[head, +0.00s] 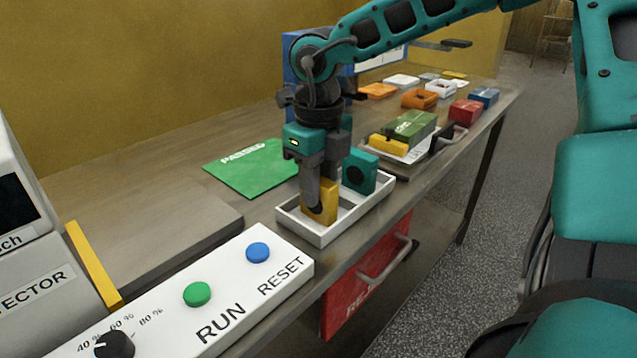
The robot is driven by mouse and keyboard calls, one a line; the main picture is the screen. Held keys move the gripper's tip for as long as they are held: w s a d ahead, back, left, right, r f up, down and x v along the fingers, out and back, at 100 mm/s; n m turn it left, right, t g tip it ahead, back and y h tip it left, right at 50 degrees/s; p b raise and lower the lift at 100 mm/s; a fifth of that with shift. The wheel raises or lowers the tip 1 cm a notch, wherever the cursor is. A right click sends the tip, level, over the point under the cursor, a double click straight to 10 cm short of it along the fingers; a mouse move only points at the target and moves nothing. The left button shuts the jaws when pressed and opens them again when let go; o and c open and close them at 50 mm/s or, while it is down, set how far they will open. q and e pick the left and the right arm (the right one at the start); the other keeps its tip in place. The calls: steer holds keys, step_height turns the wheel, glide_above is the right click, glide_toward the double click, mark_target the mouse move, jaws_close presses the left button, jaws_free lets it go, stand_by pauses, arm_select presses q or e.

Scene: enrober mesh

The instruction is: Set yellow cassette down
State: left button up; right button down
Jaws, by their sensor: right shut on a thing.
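The yellow cassette (331,203) stands upright at the left part of a white tray (319,235). My right gripper (318,190) points down and is shut on the yellow cassette, covering part of its face. The cassette's lower edge is within the tray's walls; I cannot tell whether it touches the tray floor. A teal block with a dark round mark (359,172) stands in the same tray, just right of the yellow cassette. My left gripper is not in view.
A green PASSED mat (245,168) lies behind the tray. The control panel (222,310) with RUN and RESET buttons is in front. A second tray (416,158) holds a green box (409,127) and a yellow piece. A red drawer (343,307) hangs below the table edge.

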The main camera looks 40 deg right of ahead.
steer(key=c, duration=0.8)
jaws_free()
steer(key=shift+c, duration=0.2)
steer(key=shift+r+p, duration=0.3)
steer(key=shift+p, duration=0.1)
step_height(320, 180, up, 12)
steer(key=p, duration=0.1)
steer(key=shift+f, duration=0.2)
